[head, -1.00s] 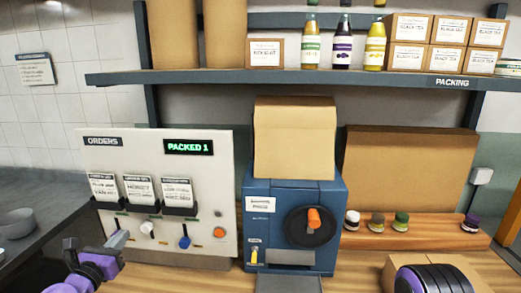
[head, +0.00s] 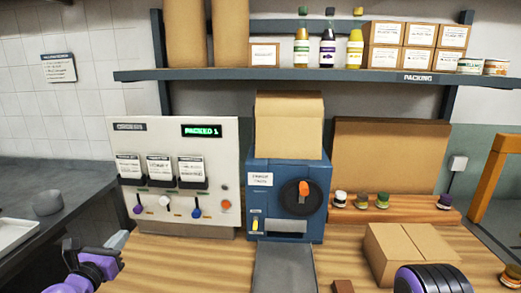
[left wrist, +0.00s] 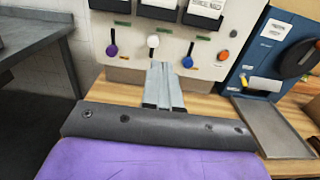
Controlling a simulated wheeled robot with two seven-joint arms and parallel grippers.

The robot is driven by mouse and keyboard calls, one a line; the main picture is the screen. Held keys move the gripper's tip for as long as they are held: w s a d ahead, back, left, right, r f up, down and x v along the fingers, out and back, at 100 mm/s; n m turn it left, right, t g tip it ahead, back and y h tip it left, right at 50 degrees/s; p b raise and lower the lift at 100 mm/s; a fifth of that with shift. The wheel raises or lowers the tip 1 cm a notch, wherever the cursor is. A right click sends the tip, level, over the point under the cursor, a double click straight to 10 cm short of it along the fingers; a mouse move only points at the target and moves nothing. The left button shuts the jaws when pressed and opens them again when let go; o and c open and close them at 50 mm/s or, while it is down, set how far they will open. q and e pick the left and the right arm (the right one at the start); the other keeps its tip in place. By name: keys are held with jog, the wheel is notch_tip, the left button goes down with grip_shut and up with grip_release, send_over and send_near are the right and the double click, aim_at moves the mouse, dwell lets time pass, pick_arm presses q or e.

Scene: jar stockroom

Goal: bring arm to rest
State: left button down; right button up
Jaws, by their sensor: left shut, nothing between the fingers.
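My left gripper (head: 117,241) shows at the lower left of the head view, in front of the orders panel (head: 230,160) and apart from it. In the left wrist view its two grey fingers (left wrist: 163,82) lie together, shut and empty, pointing towards the panel's lower edge and its levers. A black and purple part of my right arm (head: 430,280) shows at the bottom right of the head view. My right gripper is out of view.
The blue machine (head: 262,215) with a crank stands right of the panel, a grey tray (head: 284,265) before it. A closed cardboard box (head: 388,248) sits on the wooden counter (head: 180,265) at right. Small jars (head: 361,201) line a ledge behind. The packing shelf (head: 350,74) runs overhead.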

pick_arm(q)
jog(key=s+d+f+m+g+b, duration=0.1)
jog(key=s+d+f+m+g, duration=0.35)
jog(key=f, duration=0.45)
jog(key=s+d+f+m+g+b, duration=0.1)
jog(key=s+d+f+m+b, duration=0.1)
jog(key=s+d+f+m, duration=0.45)
jog(key=s+d+f+m+g+b, duration=0.1)
jog(key=s+d+f+m+g, duration=0.15)
jog(key=f+m, duration=0.65)
jog(key=s+a+f+m+g+y+b, duration=0.2)
jog(key=s+a+f+m+g+b, duration=0.1)
jog(key=s+f, duration=0.7)
jog(key=s+a+f+m+g+y+b, duration=0.2)
jog(key=s+f+m, duration=0.3)
jog(key=s+f, duration=0.4)
jog(key=s+a+g+b, duration=0.1)
jog(key=s, duration=0.4)
jog(key=shift+a+f+g+y, duration=0.3)
jog(key=shift+f+g, duration=0.05)
jog(key=shift+g, duration=0.05)
